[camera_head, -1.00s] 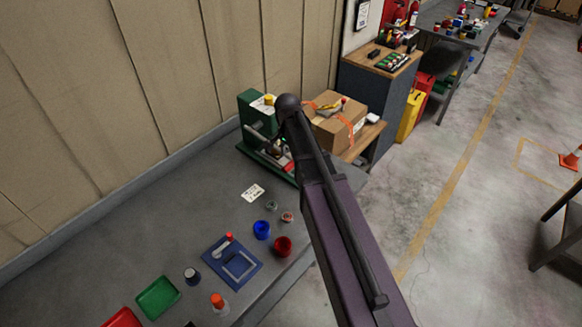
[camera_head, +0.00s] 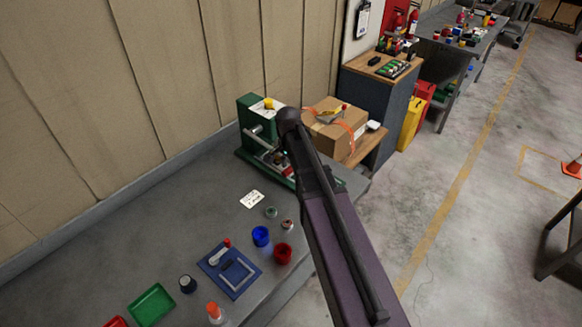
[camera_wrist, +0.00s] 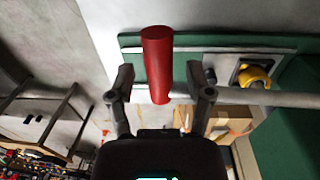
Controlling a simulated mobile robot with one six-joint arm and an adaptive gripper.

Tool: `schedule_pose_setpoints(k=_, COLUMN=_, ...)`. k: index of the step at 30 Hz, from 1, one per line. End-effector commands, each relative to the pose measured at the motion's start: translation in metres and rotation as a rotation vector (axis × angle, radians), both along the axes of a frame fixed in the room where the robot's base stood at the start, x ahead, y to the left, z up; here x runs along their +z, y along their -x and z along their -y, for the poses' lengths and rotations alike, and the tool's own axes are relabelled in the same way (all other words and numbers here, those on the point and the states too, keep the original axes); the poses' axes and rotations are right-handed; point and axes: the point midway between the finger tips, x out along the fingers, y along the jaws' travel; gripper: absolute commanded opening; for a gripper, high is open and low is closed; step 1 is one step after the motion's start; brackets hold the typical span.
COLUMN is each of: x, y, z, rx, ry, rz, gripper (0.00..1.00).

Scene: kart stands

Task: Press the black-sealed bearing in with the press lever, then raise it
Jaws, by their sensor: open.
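The green bearing press (camera_head: 249,112) stands at the far end of the grey workbench. It also fills the right of the wrist view (camera_wrist: 290,125). Its red lever grip (camera_wrist: 157,62) lies between the two fingers of my gripper (camera_wrist: 160,84), which are spread open with gaps beside it. A grey lever bar (camera_wrist: 275,98) runs to the right from near the fingers. A yellow round part (camera_wrist: 254,77) sits at the press's plate. In the head view my arm hides the gripper. I cannot make out the black-sealed bearing for sure; two small rings (camera_head: 271,212) (camera_head: 288,224) lie on the bench.
The bench (camera_head: 130,245) also holds a white card (camera_head: 251,199), blue cup (camera_head: 261,236), red cup (camera_head: 283,253), blue fixture (camera_head: 229,270) and green tray (camera_head: 152,304). A cardboard box (camera_head: 335,130) stands just beyond the press. The floor at right is largely open.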

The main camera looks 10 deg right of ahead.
Motion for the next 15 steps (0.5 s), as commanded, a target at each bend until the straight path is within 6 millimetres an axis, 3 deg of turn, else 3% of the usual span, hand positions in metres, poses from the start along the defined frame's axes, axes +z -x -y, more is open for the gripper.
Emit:
schedule_pose_setpoints(k=1, x=0.0, y=0.0, z=0.0, rx=0.0, ry=0.0, rz=0.0, gripper=0.61)
schedule_pose_setpoints(k=7, x=0.0, y=0.0, z=0.0, rx=0.0, ry=0.0, rz=0.0, gripper=0.01)
schedule_pose_setpoints(k=15, x=0.0014, y=-0.0001, z=-0.0002, rx=0.0, ry=-0.001, rz=0.001, gripper=0.0)
